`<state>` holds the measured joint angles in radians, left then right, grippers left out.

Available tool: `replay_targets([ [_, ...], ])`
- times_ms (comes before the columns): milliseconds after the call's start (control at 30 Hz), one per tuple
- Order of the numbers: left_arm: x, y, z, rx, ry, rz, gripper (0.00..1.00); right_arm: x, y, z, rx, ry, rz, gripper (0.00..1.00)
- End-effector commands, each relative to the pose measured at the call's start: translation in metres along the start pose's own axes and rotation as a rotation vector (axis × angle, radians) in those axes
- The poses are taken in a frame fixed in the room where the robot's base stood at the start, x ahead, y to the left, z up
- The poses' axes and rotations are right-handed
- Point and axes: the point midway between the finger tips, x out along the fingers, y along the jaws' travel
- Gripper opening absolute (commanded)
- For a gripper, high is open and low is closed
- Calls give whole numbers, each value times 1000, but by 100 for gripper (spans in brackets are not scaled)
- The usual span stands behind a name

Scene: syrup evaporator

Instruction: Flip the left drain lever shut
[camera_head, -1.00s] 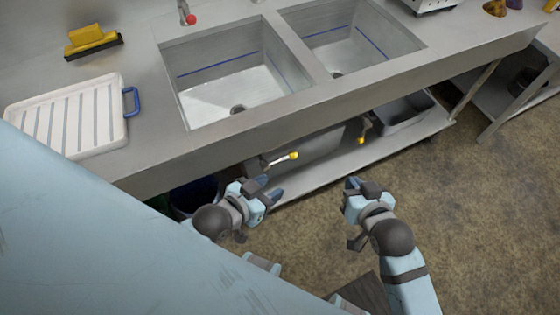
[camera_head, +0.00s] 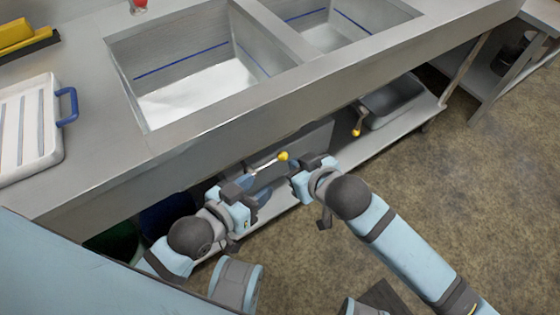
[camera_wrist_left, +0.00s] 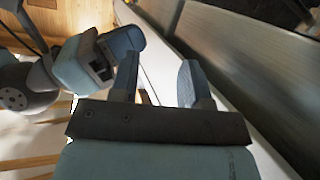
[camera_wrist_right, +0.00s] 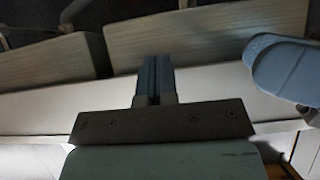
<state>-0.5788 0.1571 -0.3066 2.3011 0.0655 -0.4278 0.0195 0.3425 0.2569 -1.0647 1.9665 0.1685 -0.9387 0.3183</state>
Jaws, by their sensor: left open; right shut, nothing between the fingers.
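The left drain lever (camera_head: 283,156) is a thin metal rod with a yellow knob, under the left sink. It points sideways, up to the right in the head view; its base is partly hidden. My left gripper (camera_head: 258,190) is open and empty just below the rod; I cannot tell whether it touches. Its spread fingers show in the left wrist view (camera_wrist_left: 160,82). My right gripper (camera_head: 308,164) is shut and empty, just right of the knob. Its closed fingers show in the right wrist view (camera_wrist_right: 155,78). I cannot make out the lever in either wrist view.
The right drain lever (camera_head: 357,130) hangs down, its yellow knob lowest. The counter's front edge (camera_head: 215,142) overhangs the levers. A grey tub (camera_head: 392,100) sits on the lower shelf (camera_head: 375,145). The two grippers are close together. The floor at the right is clear.

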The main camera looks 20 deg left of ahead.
Motion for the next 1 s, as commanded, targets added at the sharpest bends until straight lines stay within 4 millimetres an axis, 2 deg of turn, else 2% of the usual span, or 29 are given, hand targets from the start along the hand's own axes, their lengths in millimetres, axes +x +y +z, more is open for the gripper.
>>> replay_targets([
  [167,3,4,-8,-4,56,18,43,22,0,2,0,1,0,0],
  [533,2,28,-58,-36,312,108,43,101,0,2,-1,1,1,0],
  [600,1,32,-66,-44,361,127,43,110,0,12,0,-2,0,0],
  [800,-6,41,-85,-60,455,164,43,124,0,26,-1,0,1,0],
  [1000,-9,43,-91,-65,481,175,43,127,0,28,0,2,0,0],
])
